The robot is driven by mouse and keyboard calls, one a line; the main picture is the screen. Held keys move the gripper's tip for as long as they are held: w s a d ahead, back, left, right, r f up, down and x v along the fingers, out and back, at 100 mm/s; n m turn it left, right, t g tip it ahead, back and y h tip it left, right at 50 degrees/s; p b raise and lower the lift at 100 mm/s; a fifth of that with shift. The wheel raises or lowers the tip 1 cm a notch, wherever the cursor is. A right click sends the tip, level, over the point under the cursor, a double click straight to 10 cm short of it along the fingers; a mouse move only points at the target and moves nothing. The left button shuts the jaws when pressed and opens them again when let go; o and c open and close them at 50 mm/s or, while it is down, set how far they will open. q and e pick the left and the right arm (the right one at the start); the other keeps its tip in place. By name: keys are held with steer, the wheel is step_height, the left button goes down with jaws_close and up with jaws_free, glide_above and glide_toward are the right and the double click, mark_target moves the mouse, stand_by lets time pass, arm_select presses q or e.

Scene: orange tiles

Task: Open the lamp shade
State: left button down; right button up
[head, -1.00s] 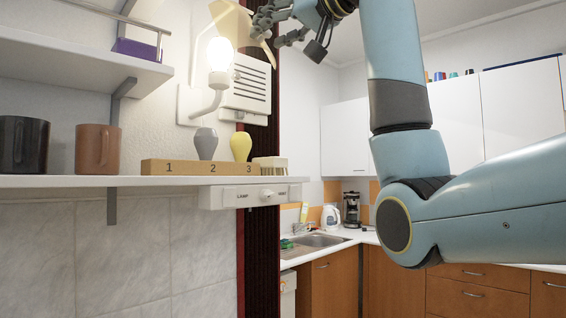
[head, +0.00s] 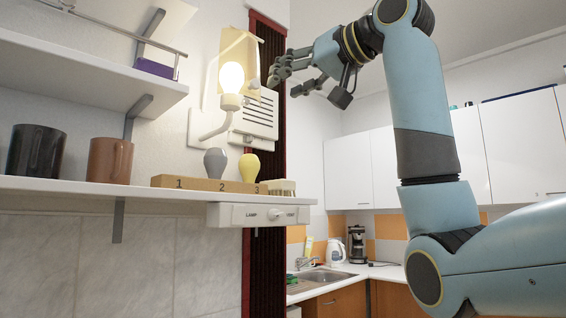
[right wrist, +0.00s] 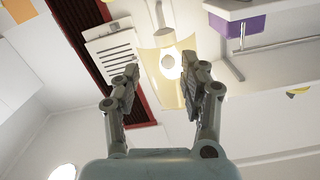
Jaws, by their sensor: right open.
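The wall lamp has a lit bulb (head: 231,78) on a curved white arm. Its cream lamp shade (head: 241,50) stands around the back and right of the bulb, and the bulb shows openly from the front. In the right wrist view, the shade (right wrist: 152,66) and the glowing bulb (right wrist: 170,64) lie beyond the fingers. My right gripper (head: 306,86) is open and empty, just right of the shade, its fingers pointing left toward it. In the right wrist view, the open fingers (right wrist: 163,80) frame the shade; contact cannot be told. My left gripper is out of view.
A louvred white vent (head: 258,116) sits right of the lamp. Below, a shelf (head: 60,191) carries two mugs, a numbered wooden block (head: 200,184) with grey and yellow bulb-shaped pieces, and a brush. A LAMP/VENT switch panel (head: 250,214) hangs under it.

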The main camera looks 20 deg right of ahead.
steer(key=w+f+g+p, duration=0.1)
steer(key=w+f, duration=0.1)
steer(key=f, duration=0.4)
steer(key=w+f+m+g+p, duration=0.1)
steer(key=w+f+g, duration=0.1)
steer(key=f, duration=0.5)
steer(key=shift+w+d+f+h, duration=0.2)
steer(key=shift+w+d+h, duration=0.2)
steer(key=shift+w, duration=0.35)
